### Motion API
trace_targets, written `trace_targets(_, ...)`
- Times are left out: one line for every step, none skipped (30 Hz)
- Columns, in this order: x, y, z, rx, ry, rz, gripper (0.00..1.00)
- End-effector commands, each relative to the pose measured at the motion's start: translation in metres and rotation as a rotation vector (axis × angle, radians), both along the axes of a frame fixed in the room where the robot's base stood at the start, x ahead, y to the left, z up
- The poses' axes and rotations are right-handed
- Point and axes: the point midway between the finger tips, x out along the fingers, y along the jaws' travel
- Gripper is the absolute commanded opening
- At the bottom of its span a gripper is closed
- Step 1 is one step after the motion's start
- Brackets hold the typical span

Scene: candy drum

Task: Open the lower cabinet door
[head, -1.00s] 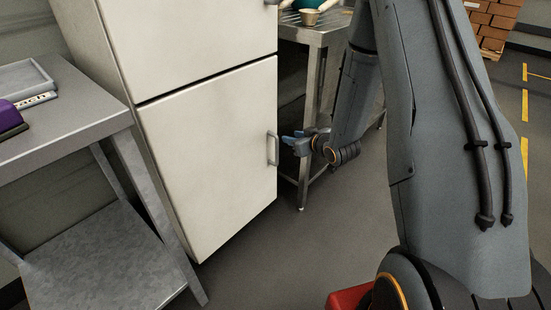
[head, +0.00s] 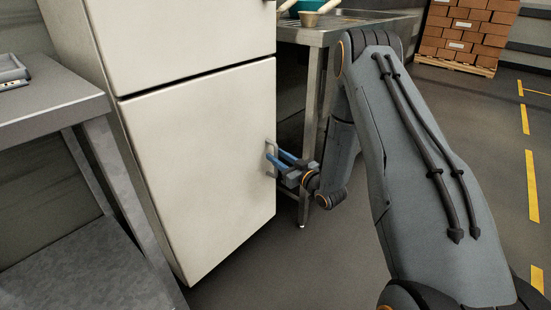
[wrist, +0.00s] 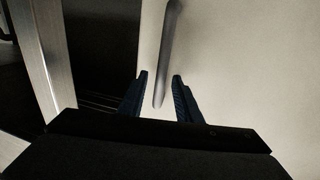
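The lower cabinet door (head: 200,165) is a cream panel, and it looks shut below the upper door (head: 180,40). Its vertical bar handle (head: 271,158) is near the right edge. My gripper (head: 275,159) is at the handle, with its blue fingers pointing at the door. In the wrist view the two fingers (wrist: 160,75) are apart, and the lower end of the handle (wrist: 166,60) lies between them in the picture. Gaps show on both sides of the handle there. I cannot tell how deep the handle sits between the fingers.
A metal table (head: 60,100) stands to the left of the cabinet. Another metal table (head: 345,28) with bowls stands behind my arm on the right. The floor (head: 290,270) in front of the door is clear.

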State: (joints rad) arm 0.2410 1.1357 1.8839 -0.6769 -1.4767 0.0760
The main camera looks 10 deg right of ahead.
Motion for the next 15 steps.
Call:
trace_targets(0.0045,0.0026,-0.0009,-0.001,0.000,0.001,0.31)
trace_targets(0.0063,0.0035,-0.0009,-0.001,0.000,0.001,0.31)
trace_targets(0.0084,0.0043,-0.0007,-0.001,0.000,0.001,0.31)
trace_targets(0.0096,0.0048,-0.0006,0.000,0.001,0.000,0.31)
trace_targets(0.0105,0.0051,-0.0003,0.000,0.001,0.000,0.31)
trace_targets(0.0113,0.0053,-0.0002,0.000,0.001,0.000,0.31)
trace_targets(0.0117,0.0055,0.0000,0.000,0.001,0.000,0.31)
trace_targets(0.0119,0.0056,0.0001,0.000,0.001,0.000,0.31)
trace_targets(0.0119,0.0056,0.0002,0.000,0.001,0.000,0.31)
trace_targets(0.0118,0.0054,0.0002,0.000,0.001,0.000,0.31)
trace_targets(0.0117,0.0055,0.0002,0.000,0.001,0.000,0.31)
trace_targets(0.0117,0.0055,0.0002,0.000,0.001,0.000,0.31)
trace_targets(0.0117,0.0055,0.0002,0.000,0.001,0.000,0.31)
trace_targets(0.0116,0.0055,0.0002,0.000,0.001,0.000,0.26)
trace_targets(0.0116,0.0055,0.0002,0.000,0.001,0.000,0.19)
